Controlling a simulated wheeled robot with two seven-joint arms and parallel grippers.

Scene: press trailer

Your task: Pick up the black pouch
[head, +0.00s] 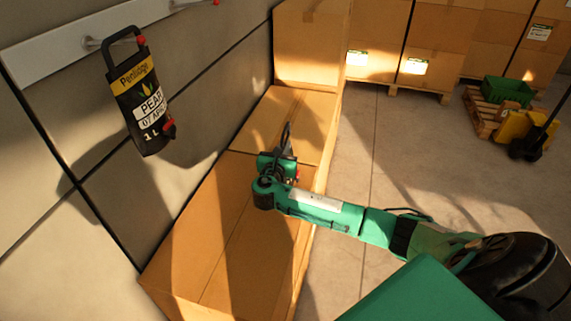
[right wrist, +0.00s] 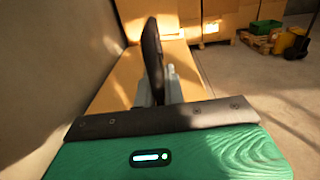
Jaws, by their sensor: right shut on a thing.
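My right gripper (head: 281,160) is above the cardboard boxes along the wall, shut on a dark, thin black pouch (head: 286,136). A loop handle stands up from this pouch and a small red spot shows beside the fingers. In the right wrist view the held pouch (right wrist: 152,55) is upright and nearly edge-on between the fingers (right wrist: 160,88); its label is not readable. My left gripper is not in view.
A white hook rail (head: 55,49) runs along the grey wall. A long row of cardboard boxes (head: 243,245) stands against the wall below, with a taller box (head: 312,45) behind. Pallets with boxes, a green crate (head: 508,91) and a yellow object stand far right. The middle floor is clear.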

